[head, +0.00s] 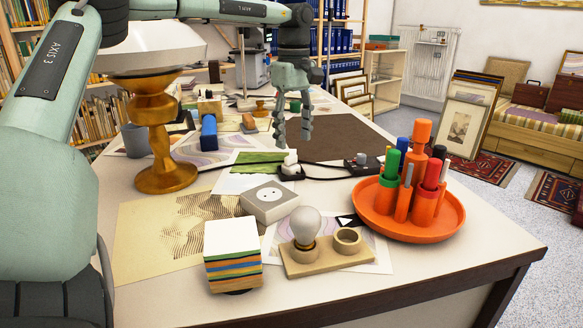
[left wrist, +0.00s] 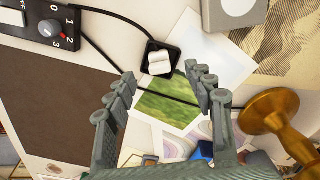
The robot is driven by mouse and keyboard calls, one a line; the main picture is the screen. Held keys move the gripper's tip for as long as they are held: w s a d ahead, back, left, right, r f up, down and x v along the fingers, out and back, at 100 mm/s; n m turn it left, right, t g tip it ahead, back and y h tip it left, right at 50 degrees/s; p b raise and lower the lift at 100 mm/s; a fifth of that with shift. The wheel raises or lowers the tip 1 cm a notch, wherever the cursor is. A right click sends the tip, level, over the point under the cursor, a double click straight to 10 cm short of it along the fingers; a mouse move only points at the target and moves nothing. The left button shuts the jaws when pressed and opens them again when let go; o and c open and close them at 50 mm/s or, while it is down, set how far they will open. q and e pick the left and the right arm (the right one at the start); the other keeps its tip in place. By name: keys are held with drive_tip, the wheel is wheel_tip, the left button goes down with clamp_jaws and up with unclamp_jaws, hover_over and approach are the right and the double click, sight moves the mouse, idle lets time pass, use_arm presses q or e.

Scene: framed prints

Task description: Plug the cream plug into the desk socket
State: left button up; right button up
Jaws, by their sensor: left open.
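The cream plug (head: 290,158) sits in a small black holder (head: 291,174) near the middle of the desk. It also shows in the left wrist view (left wrist: 159,62), just beyond the fingertips. The desk socket (head: 269,199) is a pale grey square box with a round white face, in front of the plug. Its edge shows at the top of the left wrist view (left wrist: 235,12). My left gripper (head: 293,132) points down, open and empty, above and a little behind the plug. It also shows in the left wrist view (left wrist: 164,85). My right gripper is not in view.
A black dial box (head: 362,163) and dark cables lie right of the plug. An orange tray (head: 409,212) of markers, a bulb on a wooden base (head: 328,252), a stack of coasters (head: 233,254) and a brass lamp (head: 164,150) stand around the socket.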

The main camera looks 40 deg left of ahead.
sight(292, 156)
use_arm(q)
drive_tip(key=shift+f, duration=0.75)
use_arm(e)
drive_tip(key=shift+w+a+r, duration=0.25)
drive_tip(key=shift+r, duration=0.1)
use_arm(q)
drive_tip(key=shift+f, duration=0.1)
drive_tip(key=f, duration=0.4)
drive_tip(key=shift+w+a+f, duration=0.15)
drive_tip(key=shift+a+f, duration=0.15)
drive_tip(key=shift+a, duration=0.1)
drive_tip(key=shift+f, duration=0.25)
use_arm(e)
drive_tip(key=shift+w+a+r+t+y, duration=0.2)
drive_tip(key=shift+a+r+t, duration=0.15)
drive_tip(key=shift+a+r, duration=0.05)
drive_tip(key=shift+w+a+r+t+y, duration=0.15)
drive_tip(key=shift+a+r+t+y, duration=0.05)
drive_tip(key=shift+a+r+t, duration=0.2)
use_arm(q)
drive_tip(key=c, duration=1.2)
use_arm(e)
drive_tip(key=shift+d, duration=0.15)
